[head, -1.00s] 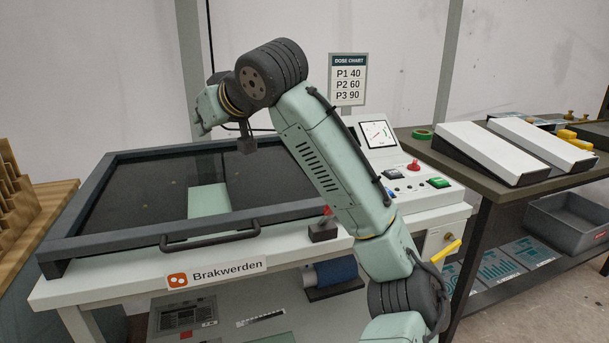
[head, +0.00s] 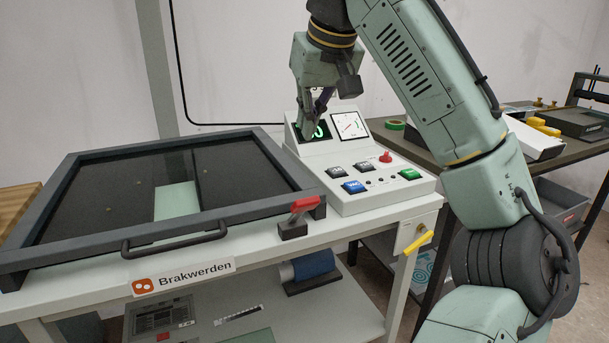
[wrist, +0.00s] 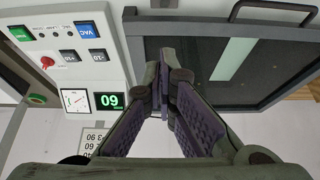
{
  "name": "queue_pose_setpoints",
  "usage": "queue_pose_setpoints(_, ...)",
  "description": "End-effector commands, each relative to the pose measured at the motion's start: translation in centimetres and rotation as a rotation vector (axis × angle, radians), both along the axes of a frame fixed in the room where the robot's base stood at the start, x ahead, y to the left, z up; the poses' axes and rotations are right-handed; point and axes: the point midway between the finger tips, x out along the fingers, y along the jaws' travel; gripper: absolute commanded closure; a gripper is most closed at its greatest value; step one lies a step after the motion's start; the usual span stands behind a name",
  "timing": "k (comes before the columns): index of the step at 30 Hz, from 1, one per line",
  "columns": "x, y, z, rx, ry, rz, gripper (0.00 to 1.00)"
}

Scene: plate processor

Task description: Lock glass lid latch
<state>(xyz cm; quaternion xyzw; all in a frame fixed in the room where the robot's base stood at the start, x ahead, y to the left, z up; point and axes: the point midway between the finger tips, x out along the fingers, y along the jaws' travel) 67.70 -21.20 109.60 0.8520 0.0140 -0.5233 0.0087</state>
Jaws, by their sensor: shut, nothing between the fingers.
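The glass lid (head: 100,250) lies down on the plate processor, with a dark frame and a bar handle (head: 175,243) along its front. The latch (head: 303,206), a red lever on a dark block, stands at the lid's front right corner. I cannot tell whether its lever holds the frame. My gripper (head: 316,122) is shut and empty, pointing down over the control panel side, behind and above the latch, apart from it. In the wrist view my gripper (wrist: 168,65) has its fingertips together beside the lid's frame (wrist: 213,97); the latch is not clearly visible there.
The control panel (head: 380,190) with buttons, a gauge and a green display stands right of the lid. A yellow lever (head: 418,242) sticks out below it. A dark side table (head: 440,153) stands at the right. The space above the lid is clear.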

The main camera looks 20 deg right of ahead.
Motion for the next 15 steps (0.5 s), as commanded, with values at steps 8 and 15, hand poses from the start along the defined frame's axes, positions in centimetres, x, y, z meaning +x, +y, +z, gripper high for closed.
queue_pose_setpoints(8,1.3,0.2,-2.6,0.004,0.001,0.004,1.0)
queue_pose_setpoints(15,3.6,0.1,-7.1,0.0,0.001,0.0,1.0)
